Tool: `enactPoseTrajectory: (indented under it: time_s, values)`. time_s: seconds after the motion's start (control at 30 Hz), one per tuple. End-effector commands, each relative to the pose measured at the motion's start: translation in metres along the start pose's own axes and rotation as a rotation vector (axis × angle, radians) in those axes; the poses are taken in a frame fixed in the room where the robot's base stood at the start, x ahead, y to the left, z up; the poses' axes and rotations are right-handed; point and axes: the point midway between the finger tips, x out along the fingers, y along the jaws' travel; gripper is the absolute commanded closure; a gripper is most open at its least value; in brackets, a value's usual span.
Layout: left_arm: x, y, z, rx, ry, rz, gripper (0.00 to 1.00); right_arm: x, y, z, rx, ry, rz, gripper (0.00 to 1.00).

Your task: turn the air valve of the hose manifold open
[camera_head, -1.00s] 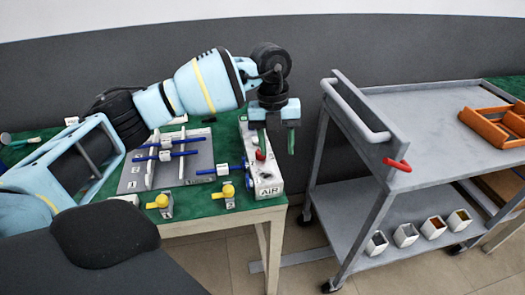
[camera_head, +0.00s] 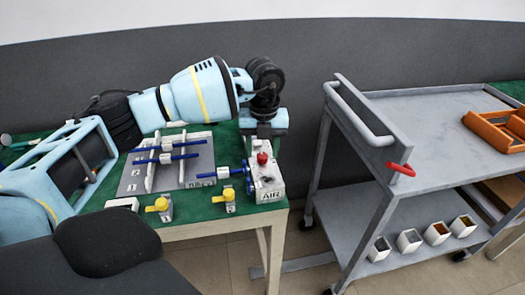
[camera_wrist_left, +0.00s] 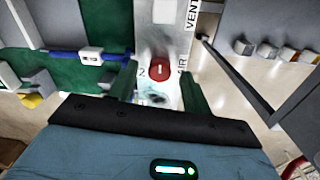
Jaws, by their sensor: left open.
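The hose manifold (camera_head: 271,181) is a long pale block at the right edge of the green-topped table, with an AIR label on its near end. The air valve is a red round knob (camera_head: 262,158) on its top. It also shows in the left wrist view (camera_wrist_left: 159,69), with a small pale mark on it. My left gripper (camera_wrist_left: 160,80) is open, its green fingers on either side of the knob in that view. Whether they touch it I cannot tell. In the head view the wrist hangs over the manifold's far part, hiding it. My right gripper is not in view.
A grey plate (camera_head: 168,172) with blue-handled pumps lies left of the manifold. Yellow-knobbed valves (camera_head: 159,206) (camera_head: 229,197) stand at the table's front. A grey cart (camera_head: 430,128) with an orange tray (camera_head: 496,128) stands to the right, across a floor gap.

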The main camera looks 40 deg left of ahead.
Motion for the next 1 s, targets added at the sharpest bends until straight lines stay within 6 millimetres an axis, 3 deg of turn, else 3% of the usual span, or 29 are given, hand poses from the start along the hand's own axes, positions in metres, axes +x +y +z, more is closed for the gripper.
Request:
enactPoseTrajectory:
  time_s: [0.13, 0.43, 0.77, 1.0]
  values:
    - [0.0094, 0.0002, 0.0001, 0.0, 0.0, -0.001, 0.51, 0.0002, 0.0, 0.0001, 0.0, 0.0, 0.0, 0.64]
    - [0.011, 0.0002, 0.0001, 0.0, 0.0, -0.001, 0.53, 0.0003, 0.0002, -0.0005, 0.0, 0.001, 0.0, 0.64]
    - [0.0106, 0.0001, 0.0001, 0.0, 0.0, -0.001, 0.96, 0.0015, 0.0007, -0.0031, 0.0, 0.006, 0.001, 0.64]
    - [0.0101, 0.0002, 0.0, 0.019, 0.0, -0.001, 0.96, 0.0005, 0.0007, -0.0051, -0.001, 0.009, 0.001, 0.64]
